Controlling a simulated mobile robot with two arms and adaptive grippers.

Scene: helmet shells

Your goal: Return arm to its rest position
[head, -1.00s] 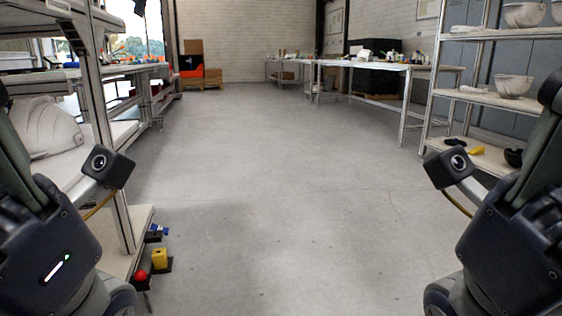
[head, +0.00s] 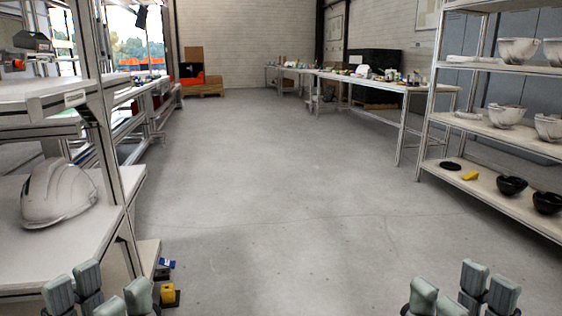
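My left gripper (head: 99,293) is at the bottom left edge of the head view, in front of the left shelf unit. My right gripper (head: 463,295) is at the bottom right, over the open floor. Only the pale fingertips of each show. Each has a gap between its fingers, looks open and holds nothing that I can see. The rest of both arms is out of view. A white helmet shell (head: 58,194) rests on the left shelf (head: 60,245), beyond my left gripper and apart from it.
A right rack (head: 500,198) holds white bowl-like shells (head: 506,115), dark shells (head: 512,186) and a yellow piece (head: 470,176). A yellow box (head: 168,293) sits low beside the left shelf. Long tables (head: 385,84) stand far right. The middle floor (head: 285,190) is clear.

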